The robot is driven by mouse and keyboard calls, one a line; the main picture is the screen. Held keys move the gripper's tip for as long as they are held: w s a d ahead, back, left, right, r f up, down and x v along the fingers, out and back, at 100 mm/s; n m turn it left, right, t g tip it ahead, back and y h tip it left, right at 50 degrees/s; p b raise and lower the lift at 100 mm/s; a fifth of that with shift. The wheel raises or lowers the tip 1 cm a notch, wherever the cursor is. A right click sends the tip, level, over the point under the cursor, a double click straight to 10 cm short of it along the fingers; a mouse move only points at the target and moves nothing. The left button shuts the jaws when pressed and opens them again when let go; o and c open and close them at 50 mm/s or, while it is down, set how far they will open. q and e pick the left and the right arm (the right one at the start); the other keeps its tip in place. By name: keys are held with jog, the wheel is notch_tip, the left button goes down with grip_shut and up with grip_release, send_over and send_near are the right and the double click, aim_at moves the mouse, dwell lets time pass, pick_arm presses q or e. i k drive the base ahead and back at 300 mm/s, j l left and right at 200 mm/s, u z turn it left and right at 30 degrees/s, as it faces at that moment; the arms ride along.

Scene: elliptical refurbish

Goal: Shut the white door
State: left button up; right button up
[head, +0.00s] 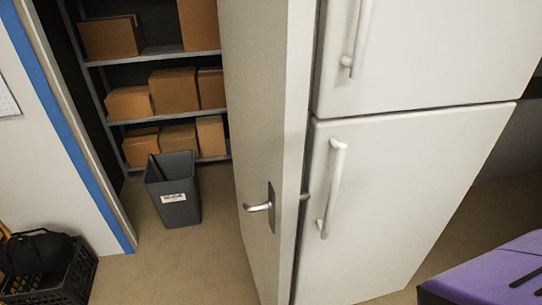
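The white door (265,110) stands open in the middle of the head view, seen at a steep angle close to the fridge. Its lever handle (259,207) sits on a dark plate low on the face turned left. Part of another handle shows on the far side, by the fridge. The doorway is to the left, with a blue-edged frame (70,130). Neither of my grippers is in view.
A white fridge (400,190) stands right of the door. A grey bin (174,190) stands on the floor in the doorway area, before shelves (150,57) of cardboard boxes. A black crate (70,285) is at lower left. A purple-topped surface (490,270) is at lower right. Carpet between crate and door is clear.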

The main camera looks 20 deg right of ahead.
aim_at(266, 45)
jog(key=l+u, duration=0.15)
jog(key=l, duration=1.6)
jog(key=k, duration=0.5)
jog(key=i, duration=0.45)
jog(key=u, duration=0.05)
